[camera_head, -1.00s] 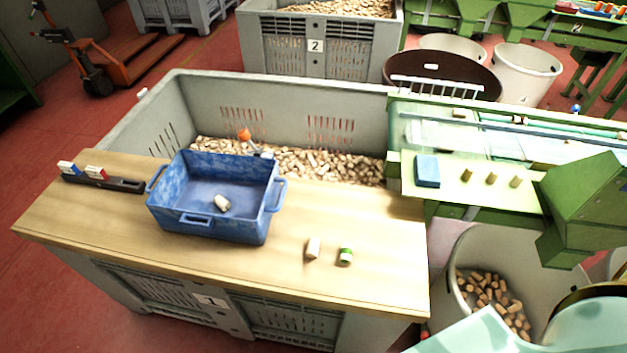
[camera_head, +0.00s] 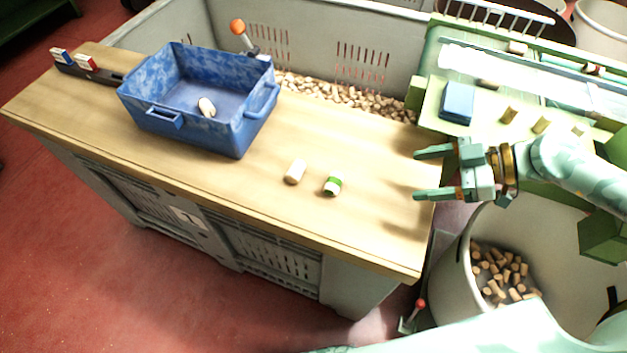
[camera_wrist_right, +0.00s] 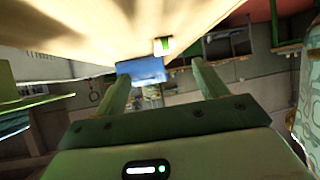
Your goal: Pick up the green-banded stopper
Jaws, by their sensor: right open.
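The green-banded stopper (camera_head: 332,186) stands on the wooden tabletop (camera_head: 230,190), right of a plain cork stopper (camera_head: 295,172). It also shows in the right wrist view (camera_wrist_right: 163,46), beyond the fingertips. My right gripper (camera_head: 418,175) is open and empty at the table's right edge, to the right of the green-banded stopper and apart from it. Its two spread fingers also show in the right wrist view (camera_wrist_right: 162,82). My left gripper is not in view.
A blue crate (camera_head: 245,133) holding a pale stopper (camera_head: 206,107) stands on the table's left part. A blue block (camera_head: 457,103) and several corks sit on the green machine at right. A bin of corks (camera_head: 455,280) stands below. The tabletop around the stoppers is clear.

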